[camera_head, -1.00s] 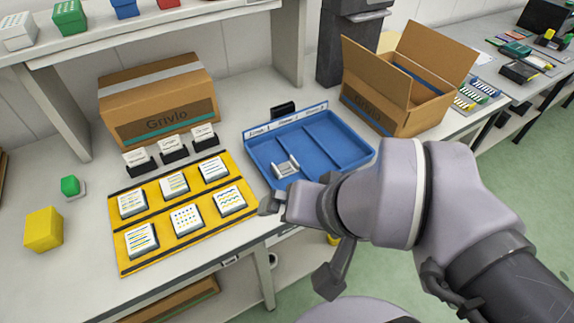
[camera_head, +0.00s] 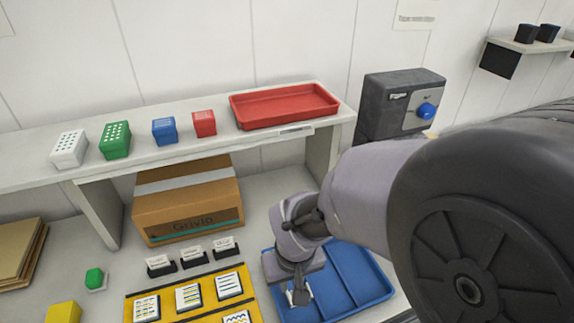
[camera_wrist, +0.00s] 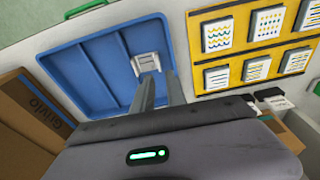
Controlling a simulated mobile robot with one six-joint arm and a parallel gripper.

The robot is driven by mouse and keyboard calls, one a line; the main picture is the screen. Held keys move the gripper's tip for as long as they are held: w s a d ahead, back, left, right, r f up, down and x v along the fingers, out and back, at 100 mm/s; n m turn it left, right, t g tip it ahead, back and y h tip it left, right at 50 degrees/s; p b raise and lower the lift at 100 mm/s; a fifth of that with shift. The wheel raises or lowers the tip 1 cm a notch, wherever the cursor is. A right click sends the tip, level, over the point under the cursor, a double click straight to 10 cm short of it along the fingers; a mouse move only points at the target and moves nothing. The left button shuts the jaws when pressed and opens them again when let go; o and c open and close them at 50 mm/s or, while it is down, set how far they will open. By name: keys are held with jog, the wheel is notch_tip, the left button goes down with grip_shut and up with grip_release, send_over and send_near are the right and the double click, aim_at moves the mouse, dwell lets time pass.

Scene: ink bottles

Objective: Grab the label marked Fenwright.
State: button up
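Small white label cards in black holders stand in a row behind the yellow mat: a left card (camera_head: 157,261), a middle card (camera_head: 191,253) and a right card (camera_head: 223,243). Their print is too small to read, so I cannot tell which says Fenwright. My gripper (camera_head: 299,297) points down over the left part of the blue tray (camera_head: 347,272). In the wrist view my gripper (camera_wrist: 157,76) has its two fingers apart, with nothing visible between them. A pale grey-white piece (camera_wrist: 146,62) lies in the tray just beyond the fingertips.
The yellow mat (camera_head: 168,303) holds several patterned white tiles. A closed cardboard box (camera_head: 187,212) stands behind the cards. The shelf above carries coloured blocks and a red tray (camera_head: 284,106). A yellow block (camera_head: 63,312) and green button (camera_head: 95,278) are at left.

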jog(key=b, duration=0.2)
send_over(289, 296)
jog(key=s, duration=0.1)
notch_tip(289, 296, down, 5)
jog(key=shift+s+a+f, duration=0.1)
jog(key=f+b, duration=0.1)
jog(key=f, duration=0.2)
jog(key=w+f+b, duration=0.1)
jog(key=f, duration=0.1)
jog(key=shift+b, duration=0.3)
jog(key=shift+r, duration=0.1)
grip_shut()
